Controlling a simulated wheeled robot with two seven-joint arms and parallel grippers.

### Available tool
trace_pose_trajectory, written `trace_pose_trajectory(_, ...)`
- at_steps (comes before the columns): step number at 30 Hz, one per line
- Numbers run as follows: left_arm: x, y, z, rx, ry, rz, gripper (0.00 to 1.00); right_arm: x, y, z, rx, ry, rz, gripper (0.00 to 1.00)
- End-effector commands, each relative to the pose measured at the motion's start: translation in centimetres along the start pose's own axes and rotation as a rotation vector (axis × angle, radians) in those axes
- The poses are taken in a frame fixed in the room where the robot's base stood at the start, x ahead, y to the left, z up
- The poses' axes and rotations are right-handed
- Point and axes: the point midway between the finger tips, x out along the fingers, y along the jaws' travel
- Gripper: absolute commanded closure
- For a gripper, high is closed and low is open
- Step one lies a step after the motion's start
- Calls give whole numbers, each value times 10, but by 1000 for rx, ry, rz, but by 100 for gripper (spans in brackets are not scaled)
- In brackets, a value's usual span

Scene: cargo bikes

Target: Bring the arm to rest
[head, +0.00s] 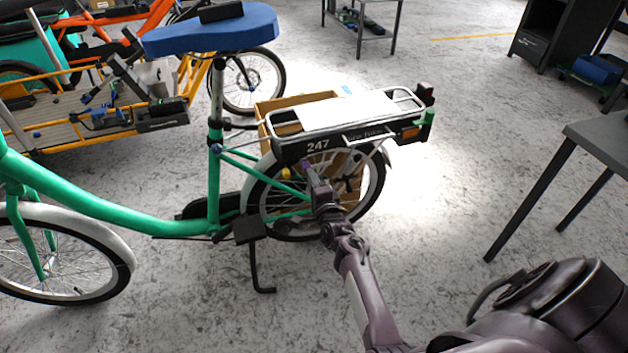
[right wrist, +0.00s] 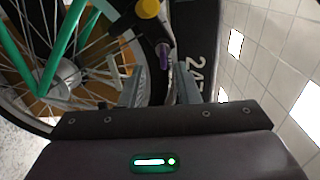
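My right arm (head: 362,280) reaches from the lower right toward the rear of a green cargo bike (head: 120,218). My right gripper (head: 314,178) is beside the rear wheel, just below the dark battery case (head: 345,134) marked 247. In the right wrist view, the fingers of my right gripper (right wrist: 158,88) stand apart with a gap between them. A small purple part (right wrist: 164,56) shows just beyond this gap, beside the battery case (right wrist: 199,45); I see no finger closed on it. My left gripper is not in view.
The blue saddle (head: 212,30) and rear rack (head: 342,110) stand above the gripper. An orange cargo bike (head: 95,120) is behind at the left. A grey table (head: 600,140) is at the right. The floor between bike and table is clear.

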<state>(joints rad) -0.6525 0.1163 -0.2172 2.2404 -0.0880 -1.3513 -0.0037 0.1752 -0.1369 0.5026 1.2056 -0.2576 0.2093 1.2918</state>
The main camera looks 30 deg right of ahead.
Motion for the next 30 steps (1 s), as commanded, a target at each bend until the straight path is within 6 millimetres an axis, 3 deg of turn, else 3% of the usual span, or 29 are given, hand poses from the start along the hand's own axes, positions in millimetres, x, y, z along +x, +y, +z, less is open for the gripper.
trace_pose_trajectory(9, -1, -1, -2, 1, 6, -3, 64, -2, 2, 0, -20, -6, 12, 71)
trace_pose_trajectory(14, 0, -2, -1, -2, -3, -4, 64, -24, 19, 9, -255, -96, 148, 71)
trace_pose_trajectory(17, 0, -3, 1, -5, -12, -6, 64, -60, 39, 27, -534, -233, 302, 71)
trace_pose_trajectory(21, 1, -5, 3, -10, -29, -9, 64, -137, 65, 60, -936, -509, 509, 71)
trace_pose_trajectory(24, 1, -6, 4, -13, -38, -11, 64, -195, 73, 80, -1153, -719, 608, 71)
trace_pose_trajectory(30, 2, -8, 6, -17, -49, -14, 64, -278, 74, 102, -1385, -1026, 695, 71)
